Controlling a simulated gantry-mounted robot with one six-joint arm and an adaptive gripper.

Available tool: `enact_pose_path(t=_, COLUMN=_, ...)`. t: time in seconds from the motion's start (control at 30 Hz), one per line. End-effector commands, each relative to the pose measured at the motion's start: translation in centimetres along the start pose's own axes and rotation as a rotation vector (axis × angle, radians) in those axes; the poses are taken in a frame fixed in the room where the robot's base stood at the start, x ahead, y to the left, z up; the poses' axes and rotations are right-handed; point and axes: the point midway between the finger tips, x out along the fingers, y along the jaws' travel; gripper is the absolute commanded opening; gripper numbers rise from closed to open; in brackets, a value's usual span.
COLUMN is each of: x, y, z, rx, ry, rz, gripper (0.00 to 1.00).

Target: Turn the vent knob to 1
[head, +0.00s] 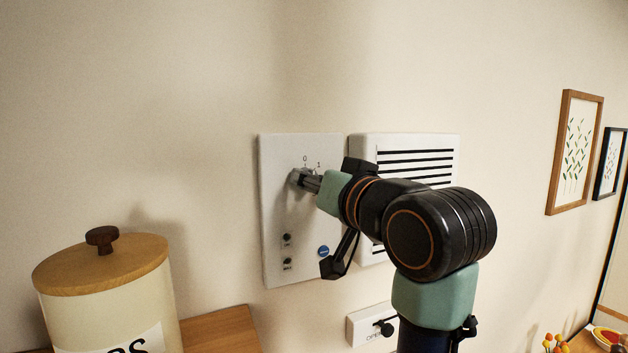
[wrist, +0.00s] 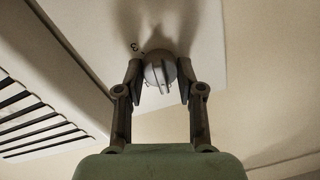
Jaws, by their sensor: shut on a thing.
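The vent knob is a round grey knob with a raised ridge (wrist: 160,73), mounted on a white wall panel (head: 285,230). In the head view the knob is mostly hidden behind my gripper (head: 300,179), and the marks 0 and 1 show just above it. In the wrist view my gripper (wrist: 160,80) has one finger on each side of the knob and is shut on it. I cannot tell which mark the knob points to.
A white slatted vent (head: 420,150) is beside the panel, partly behind my arm. Small switches (head: 287,240) and a blue round badge (head: 323,251) are lower on the panel. A lidded canister (head: 105,295) stands at lower left. Framed pictures (head: 574,152) hang at right.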

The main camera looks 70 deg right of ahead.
Motion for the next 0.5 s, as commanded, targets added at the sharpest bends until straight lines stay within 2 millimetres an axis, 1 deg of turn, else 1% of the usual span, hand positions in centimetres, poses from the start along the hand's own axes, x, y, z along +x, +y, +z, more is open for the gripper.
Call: enact_pose_path(t=0.5, x=0.02, y=-0.03, z=-0.02, rx=0.438, ry=0.029, rz=-0.005, gripper=0.03)
